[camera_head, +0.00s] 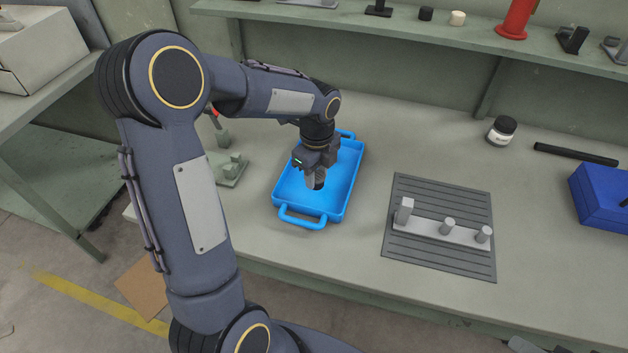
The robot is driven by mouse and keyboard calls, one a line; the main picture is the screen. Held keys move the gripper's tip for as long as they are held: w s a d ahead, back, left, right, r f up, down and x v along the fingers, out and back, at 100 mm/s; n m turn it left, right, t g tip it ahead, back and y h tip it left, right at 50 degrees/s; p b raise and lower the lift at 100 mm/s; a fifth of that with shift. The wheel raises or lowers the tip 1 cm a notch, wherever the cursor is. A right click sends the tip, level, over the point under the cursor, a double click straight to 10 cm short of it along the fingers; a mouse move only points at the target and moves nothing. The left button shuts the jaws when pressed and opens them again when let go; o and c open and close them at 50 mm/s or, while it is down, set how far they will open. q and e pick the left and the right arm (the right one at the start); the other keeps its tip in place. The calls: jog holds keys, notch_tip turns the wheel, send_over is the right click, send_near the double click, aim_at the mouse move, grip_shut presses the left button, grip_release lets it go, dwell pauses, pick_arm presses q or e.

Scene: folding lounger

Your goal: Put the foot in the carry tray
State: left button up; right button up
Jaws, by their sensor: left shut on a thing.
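The blue carry tray (345,190) stands on the workbench, with a loop handle at each end. My left gripper (316,180) points down over the inside of the tray. It is shut on a small dark piece, which I take to be the foot (320,186). The jaws hide most of the foot. I cannot tell whether it touches the tray floor. No other thing shows inside the tray, though my gripper covers part of it. My right gripper is not in view.
A grey ribbed mat (440,258) with a pegged light-grey bar (430,228) lies right of the tray. A white-labelled jar (501,131), a black rod (576,154) and a blue box (602,200) are farther right. A green-grey fixture (232,170) stands left. A shelf (450,38) runs behind.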

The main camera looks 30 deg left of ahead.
aim_at(314, 193)
pick_arm(q)
jog(key=shift+w+a+f, duration=0.25)
jog(key=shift+a+f, duration=0.1)
jog(key=shift+f, duration=0.2)
jog(key=shift+w+a+f, duration=0.1)
jog(key=shift+a+f, duration=0.05)
jog(key=shift+f, duration=1.6)
jog(key=shift+f, duration=0.1)
jog(key=shift+f, duration=0.15)
jog(key=o, duration=0.9)
jog(key=shift+o, duration=0.2)
